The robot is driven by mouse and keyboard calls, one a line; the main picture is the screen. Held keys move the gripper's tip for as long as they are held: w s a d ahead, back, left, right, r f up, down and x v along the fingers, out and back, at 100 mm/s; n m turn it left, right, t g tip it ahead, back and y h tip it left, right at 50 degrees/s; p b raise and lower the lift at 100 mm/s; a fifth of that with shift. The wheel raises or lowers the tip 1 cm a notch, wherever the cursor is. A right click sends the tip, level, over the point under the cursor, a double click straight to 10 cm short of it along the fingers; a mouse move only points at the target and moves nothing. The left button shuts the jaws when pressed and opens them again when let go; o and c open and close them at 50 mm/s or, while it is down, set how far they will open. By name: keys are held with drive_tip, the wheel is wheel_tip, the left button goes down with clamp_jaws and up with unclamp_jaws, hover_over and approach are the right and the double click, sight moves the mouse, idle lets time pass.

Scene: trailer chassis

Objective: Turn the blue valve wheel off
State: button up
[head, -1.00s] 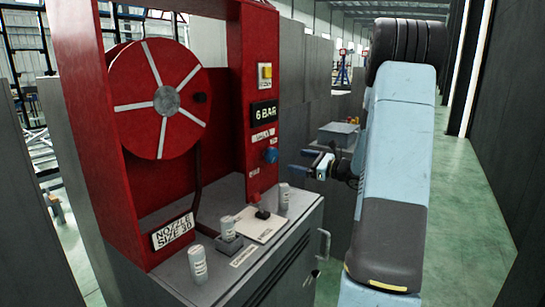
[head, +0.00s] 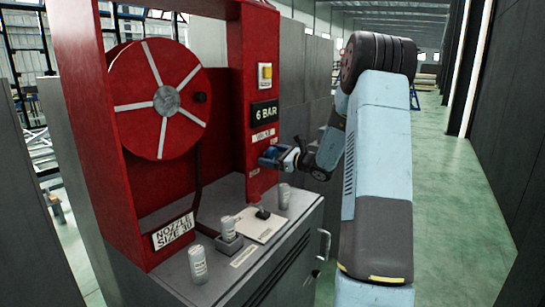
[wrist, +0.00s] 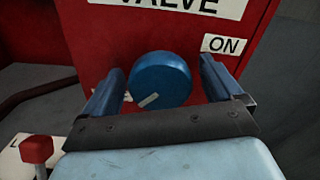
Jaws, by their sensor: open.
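The blue valve wheel (wrist: 160,77) is on the red panel, below a white VALVE label, with an ON label to its right in the wrist view. A light mark shows on its lower face. My gripper (wrist: 163,84) is open, with one blue finger on each side of the wheel. I cannot tell whether the fingers touch it. In the head view my gripper (head: 270,157) is at the red post and covers most of the wheel. A second label at the wheel's lower left is mostly hidden by the left finger.
A red hose reel (head: 166,101) stands left of the post. Several grey cans, one of them here (head: 197,265), and a white plate with a black knob (head: 262,213) are on the grey cabinet top below. A red knob (wrist: 36,150) shows at the wrist view's lower left.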

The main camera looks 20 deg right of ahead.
drive_tip(key=c, duration=1)
drive_tip(key=shift+m, duration=0.8)
drive_tip(key=o, duration=1)
drive_tip(key=v, duration=1.3)
drive_tip(key=shift+s+d, duration=0.25)
drive_tip(key=shift+s, duration=0.1)
